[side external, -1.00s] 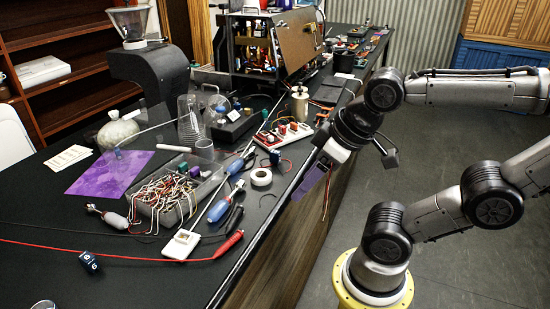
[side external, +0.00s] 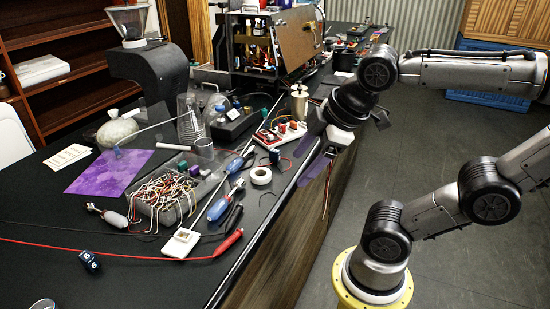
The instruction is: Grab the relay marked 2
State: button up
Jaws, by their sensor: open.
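My gripper (side external: 318,168), with purple fingers, hangs beside the right edge of the bench, open and apart from the objects on it. Small block-shaped parts that may be relays stand on a red and white board (side external: 279,134), to the left of my gripper. A small dark block (side external: 275,156) lies just in front of that board. A dark blue block with white marks (side external: 90,261) lies at the front left of the bench. I cannot read a 2 on any block, so I cannot tell which relay is marked 2.
A grey bin of tangled wires (side external: 175,192), screwdrivers, a white tape roll (side external: 261,175) and red and black probes crowd the bench (side external: 60,215). An opened brewer housing (side external: 270,45) stands at the back.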

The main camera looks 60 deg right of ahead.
jog(key=w+d+r+n+g+h, duration=0.1)
jog(key=w+d+r+n+h, duration=0.1)
jog(key=w+d+r+n, duration=0.4)
jog(key=n+g+h, duration=0.2)
jog(key=n+g, duration=0.3)
send_over(275, 150)
jog(key=a, duration=0.3)
notch_tip(275, 150, down, 14)
jog(key=f, duration=0.1)
jog(key=shift+x, duration=3.05)
jog(key=shift+a, duration=0.1)
grip_shut()
